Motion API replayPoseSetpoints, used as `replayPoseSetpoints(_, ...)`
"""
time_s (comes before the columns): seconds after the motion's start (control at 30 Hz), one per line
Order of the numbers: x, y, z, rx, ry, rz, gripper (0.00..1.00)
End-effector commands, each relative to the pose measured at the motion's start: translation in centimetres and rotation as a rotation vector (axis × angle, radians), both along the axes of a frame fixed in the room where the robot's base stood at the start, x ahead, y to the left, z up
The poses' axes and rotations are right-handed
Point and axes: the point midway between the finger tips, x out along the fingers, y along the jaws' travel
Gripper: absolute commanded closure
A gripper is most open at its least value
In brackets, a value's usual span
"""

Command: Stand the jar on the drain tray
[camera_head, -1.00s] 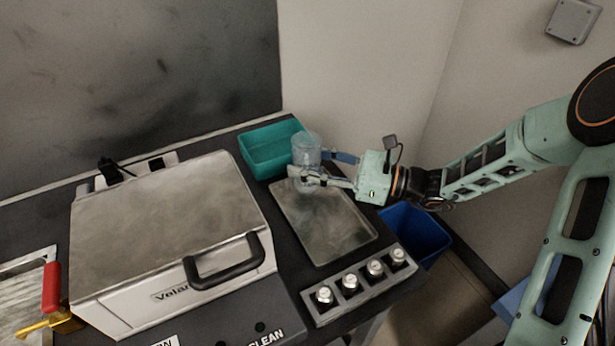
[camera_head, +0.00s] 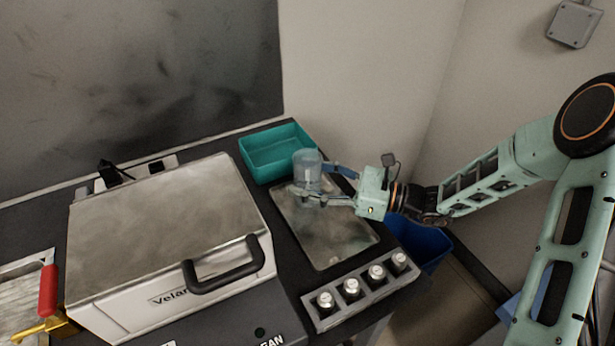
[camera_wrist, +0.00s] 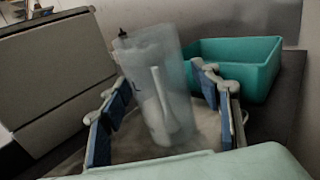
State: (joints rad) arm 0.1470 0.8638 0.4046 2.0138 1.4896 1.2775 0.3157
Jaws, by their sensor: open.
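The clear jar (camera_head: 307,170) stands about upright at the far end of the flat grey drain tray (camera_head: 325,230). In the wrist view the jar (camera_wrist: 160,85) is between the two blue-padded fingers, with gaps showing on both sides, and something pale shows in or through it. My gripper (camera_head: 325,182) is open around the jar, reaching in from the right. It also shows in the wrist view (camera_wrist: 168,115). The jar's base is partly hidden by the near finger, so its exact contact with the tray is hard to see.
A teal bin (camera_head: 277,150) stands just behind the jar. A large machine with a black handle (camera_head: 225,268) fills the left. A rack of several small silver-capped vials (camera_head: 362,290) lies in front of the tray. A blue bin (camera_head: 425,250) is below the bench at right.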

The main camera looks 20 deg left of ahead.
Motion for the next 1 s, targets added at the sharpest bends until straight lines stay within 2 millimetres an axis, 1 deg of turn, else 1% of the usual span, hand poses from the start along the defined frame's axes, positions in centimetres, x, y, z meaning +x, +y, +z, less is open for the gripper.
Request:
replayPoseSetpoints(0.13, 0.0, 0.0, 0.6, 0.000, -0.001, 0.000, 0.43)
replayPoseSetpoints(0.23, 0.3, -1.3, 0.4, -0.001, 0.000, -0.004, 0.43)
replayPoseSetpoints(0.37, 0.6, -3.9, 0.4, -0.001, 0.000, -0.006, 0.43)
replayPoseSetpoints(0.5, 0.9, -7.1, 0.4, 0.000, 0.000, -0.006, 0.43)
replayPoseSetpoints(0.6, 1.1, -9.0, 0.4, 0.000, 0.001, -0.004, 0.43)
replayPoseSetpoints(0.7, 1.2, -10.5, 0.4, -0.001, 0.000, -0.003, 0.43)
replayPoseSetpoints(0.83, 1.3, -11.6, 0.4, 0.001, -0.001, -0.001, 0.43)
replayPoseSetpoints(1.0, 1.3, -12.0, 0.3, 0.000, 0.000, 0.000, 0.43)
